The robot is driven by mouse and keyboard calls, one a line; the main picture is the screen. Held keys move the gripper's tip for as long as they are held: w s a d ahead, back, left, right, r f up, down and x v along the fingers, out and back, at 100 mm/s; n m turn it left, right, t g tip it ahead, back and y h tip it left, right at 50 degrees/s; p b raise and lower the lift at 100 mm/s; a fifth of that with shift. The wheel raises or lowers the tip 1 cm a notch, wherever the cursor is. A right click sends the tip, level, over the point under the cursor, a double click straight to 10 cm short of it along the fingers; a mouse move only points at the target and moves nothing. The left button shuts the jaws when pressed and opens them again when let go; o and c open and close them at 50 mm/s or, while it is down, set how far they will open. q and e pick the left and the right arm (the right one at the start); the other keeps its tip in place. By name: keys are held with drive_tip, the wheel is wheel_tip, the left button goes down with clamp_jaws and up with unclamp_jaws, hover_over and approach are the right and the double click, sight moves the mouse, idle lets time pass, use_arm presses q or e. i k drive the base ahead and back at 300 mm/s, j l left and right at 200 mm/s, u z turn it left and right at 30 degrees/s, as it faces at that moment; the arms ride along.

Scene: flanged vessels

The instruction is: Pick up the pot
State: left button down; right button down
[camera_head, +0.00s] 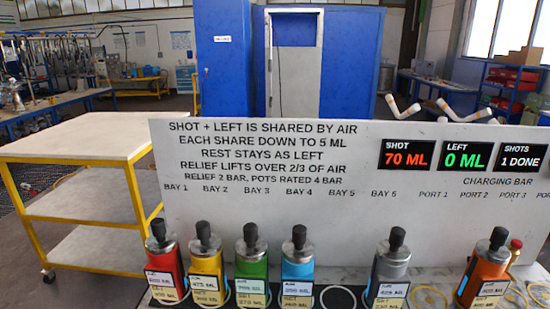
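Several flanged pots with black knobs stand in a row along the front of the bench: a red pot (166,262), a yellow pot (206,263), a green pot (251,262), a light blue pot (298,268), a grey pot (391,263) and an orange pot (487,268). Each has label cards on its front; the small print is hard to read. The pots stand upright, and the bottom picture edge cuts off their surroundings. A wider gap separates the light blue and grey pots. Neither of my grippers is in view.
A white board (290,215) with bay and port labels stands behind the pots. Its displays (462,155) read shot 70 ML, left 0 ML, shots 1 done. A yellow-framed cart (85,140) stands at left. Pale rings lie on the bench; a red knob (515,245) is beside the orange pot.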

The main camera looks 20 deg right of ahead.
sight(484, 281)
drive_tip(key=z, duration=1.9)
drive_tip(key=i+l+u, duration=0.1)
drive_tip(key=u, duration=0.3)
drive_tip(key=l+u, duration=0.25)
drive_tip(key=u, duration=0.2)
drive_tip(key=l+u, duration=0.25)
drive_tip(key=u, duration=0.15)
